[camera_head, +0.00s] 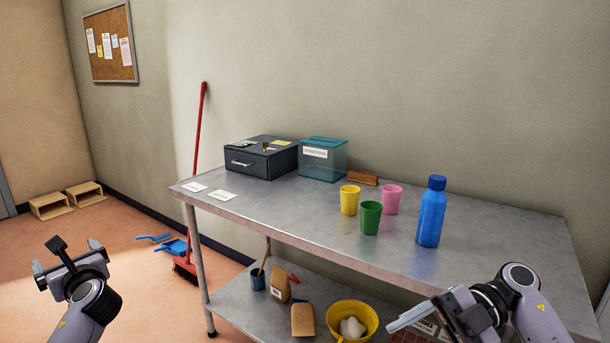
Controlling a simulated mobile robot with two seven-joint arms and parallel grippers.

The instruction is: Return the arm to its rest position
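My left gripper (67,257) is at the lower left, in front of the floor and clear of the table. Its two fingers stand apart with nothing between them. My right gripper (412,316) is at the lower right, in front of the metal table's (300,222) front edge. One pale finger points left; the other is not clear, so I cannot tell its opening. I see nothing held in it. Both arms enter from the bottom of the view.
A blue bottle (432,212), a yellow cup (349,200), a green cup (370,218) and a pink cup (392,199) stand on the table. A dark box (262,160) and a teal clear box (322,162) are behind. The lower shelf holds a yellow bowl (340,331).

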